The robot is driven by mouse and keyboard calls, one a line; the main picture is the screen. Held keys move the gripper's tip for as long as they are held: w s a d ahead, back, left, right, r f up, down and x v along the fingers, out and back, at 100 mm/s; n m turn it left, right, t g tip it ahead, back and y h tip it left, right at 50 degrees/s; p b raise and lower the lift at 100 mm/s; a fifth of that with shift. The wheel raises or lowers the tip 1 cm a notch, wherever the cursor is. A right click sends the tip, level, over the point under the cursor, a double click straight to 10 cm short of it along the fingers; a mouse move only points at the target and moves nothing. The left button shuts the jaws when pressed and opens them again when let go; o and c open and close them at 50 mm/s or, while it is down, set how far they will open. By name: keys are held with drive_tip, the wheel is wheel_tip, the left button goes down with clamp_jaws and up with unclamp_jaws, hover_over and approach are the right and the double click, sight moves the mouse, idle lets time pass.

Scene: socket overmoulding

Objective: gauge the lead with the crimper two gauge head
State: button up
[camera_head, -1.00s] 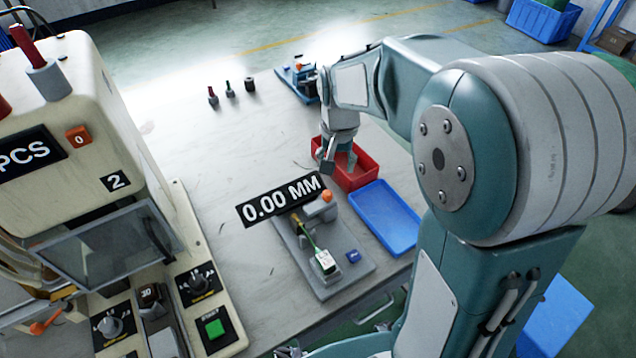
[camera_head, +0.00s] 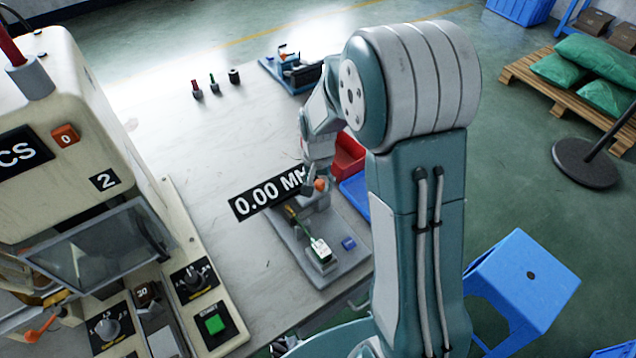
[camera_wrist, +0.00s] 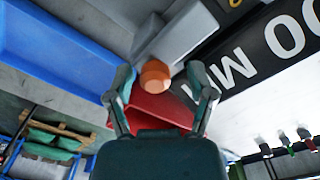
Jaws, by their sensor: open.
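The gauge stands on a grey base plate (camera_head: 345,272) on the bench, with a black "0.00 MM" display (camera_head: 262,197) and an orange knob (camera_head: 320,184) on its head. On the plate lies what looks like the lead, a thin cable ending in a white and green block (camera_head: 320,251). A small blue piece (camera_head: 348,243) sits beside it. My gripper (camera_head: 311,182) is right at the gauge head. In the wrist view its two fingers (camera_wrist: 160,72) are open, spread either side of the orange knob (camera_wrist: 155,76); I cannot tell whether they touch it.
A red bin (camera_head: 348,155) and a blue tray (camera_head: 354,190) lie beside the gauge, partly hidden by my arm. The beige machine (camera_head: 70,120) stands at left. Several small coloured-top pieces (camera_head: 213,86) and another blue fixture (camera_head: 290,72) are at the back. The bench middle is clear.

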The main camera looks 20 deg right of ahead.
sight(305, 198)
drive_tip(key=shift+d+f, duration=0.15)
drive_tip(key=shift+d, duration=0.1)
clamp_jaws()
drive_tip(key=shift+s+a, duration=0.25)
drive_tip(key=shift+a, duration=0.5)
drive_tip(key=shift+s+a, duration=0.3)
drive_tip(key=shift+a, duration=0.4)
drive_tip(key=shift+s+a, duration=0.25)
drive_tip(key=shift+a, duration=0.5)
drive_tip(key=shift+d, duration=0.1)
